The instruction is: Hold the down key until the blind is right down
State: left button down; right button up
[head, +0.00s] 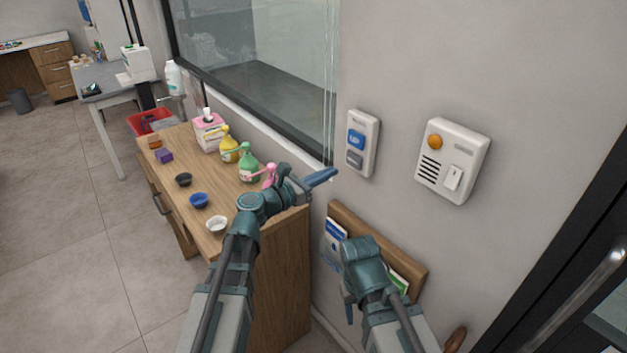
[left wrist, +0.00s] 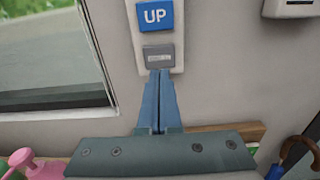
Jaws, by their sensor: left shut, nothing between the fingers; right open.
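A white wall panel (head: 371,126) beside the window carries a blue UP key (head: 357,139) and a grey key (head: 354,160) below it. In the left wrist view the UP key (left wrist: 155,15) reads clearly; the grey key's (left wrist: 158,57) label is too small to read. My left gripper (head: 333,173) is shut and empty, its tips just left of the panel in the head view. In the left wrist view its tips (left wrist: 159,72) line up just below the grey key; contact cannot be told. My right gripper (head: 347,300) is open, low by the wall rack. No blind shows across the visible window (head: 260,70).
An intercom-like box (head: 452,160) with an orange button hangs right of the panel. A wooden rack (head: 385,240) with leaflets is below. A wooden counter (head: 185,175) with pump bottles and small bowls stands left. A dark door frame is at far right.

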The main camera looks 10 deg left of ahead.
aim_at(353, 161)
pick_arm(q)
jog(key=shift+x, duration=3.05)
